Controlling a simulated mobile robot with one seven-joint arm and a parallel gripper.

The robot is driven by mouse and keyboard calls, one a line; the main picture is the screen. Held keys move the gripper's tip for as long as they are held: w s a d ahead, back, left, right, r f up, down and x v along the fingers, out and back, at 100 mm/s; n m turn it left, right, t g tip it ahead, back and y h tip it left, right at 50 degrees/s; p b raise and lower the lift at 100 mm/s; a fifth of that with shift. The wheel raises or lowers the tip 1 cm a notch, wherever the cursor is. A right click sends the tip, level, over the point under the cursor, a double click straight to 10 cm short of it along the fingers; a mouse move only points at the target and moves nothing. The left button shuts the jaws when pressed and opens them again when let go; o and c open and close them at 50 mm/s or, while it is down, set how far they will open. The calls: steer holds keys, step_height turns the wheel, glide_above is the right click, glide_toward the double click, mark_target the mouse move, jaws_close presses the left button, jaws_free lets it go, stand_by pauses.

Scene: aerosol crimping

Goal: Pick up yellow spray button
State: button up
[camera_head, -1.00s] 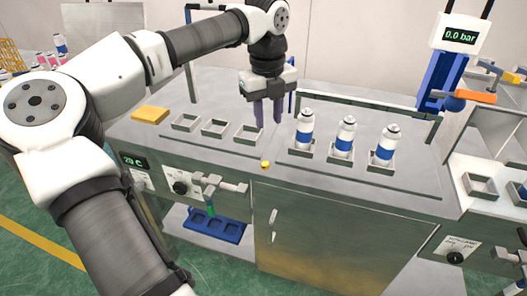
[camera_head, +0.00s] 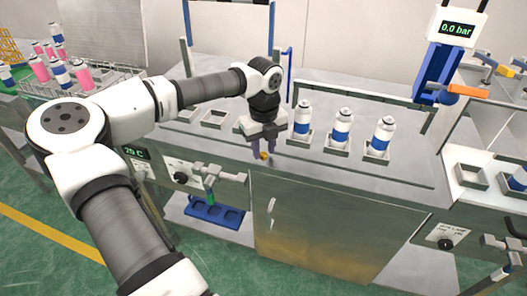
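The small yellow spray button (camera_head: 264,156) sits at the front edge of the steel worktop, left of the row of cans. My gripper (camera_head: 264,151) points down over it, with its two grey-purple fingers apart and the button showing between their tips. The fingers look open. Whether either fingertip touches the button is too small to tell.
Three blue-and-white cans stand in square holders to the right, the nearest being this can (camera_head: 303,122). Empty square holders (camera_head: 214,118) lie behind and left, partly hidden by my arm. A valve fixture (camera_head: 212,172) projects from the bench front below.

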steer(key=shift+f, duration=0.4)
steer(key=shift+c, duration=0.4)
jaws_close()
